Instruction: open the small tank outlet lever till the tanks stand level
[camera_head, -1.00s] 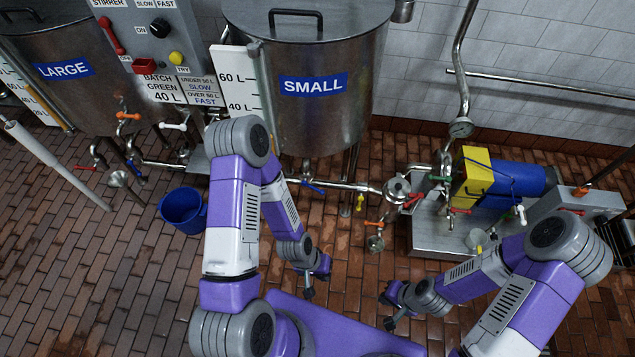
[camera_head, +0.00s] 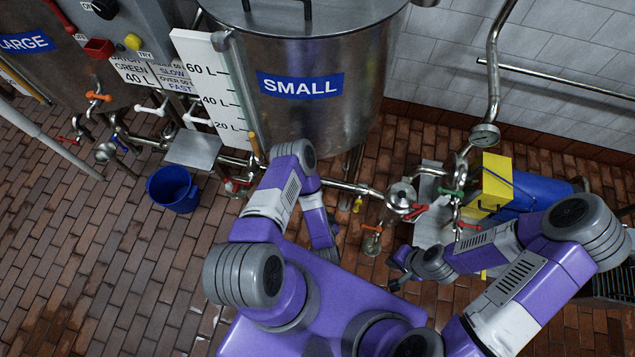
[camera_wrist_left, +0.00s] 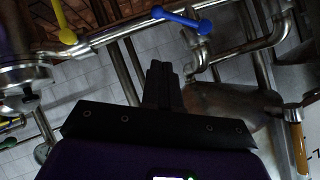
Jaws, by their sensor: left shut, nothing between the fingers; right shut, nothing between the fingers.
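The small tank (camera_head: 325,120) stands at the back centre with a level board (camera_head: 205,75) on its left. The large tank (camera_head: 55,75) shows only partly at the left edge. In the left wrist view, a blue lever (camera_wrist_left: 182,19) lies along a pipe ahead of my fingers; my left arm hides it in the head view. My left gripper (camera_wrist_left: 161,80) is shut and empty, its fingers pointing toward the blue lever, apparently apart from it. In the head view, that gripper is hidden behind its arm. My right gripper (camera_head: 394,280) is shut and empty, low at centre right.
A yellow lever (camera_wrist_left: 62,22) hangs on the same pipe to the left. A blue bucket (camera_head: 174,190) stands on the floor at left. A pump with a blue motor (camera_head: 525,190) and yellow guard (camera_head: 490,185) stands at right. Floor at front left is clear.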

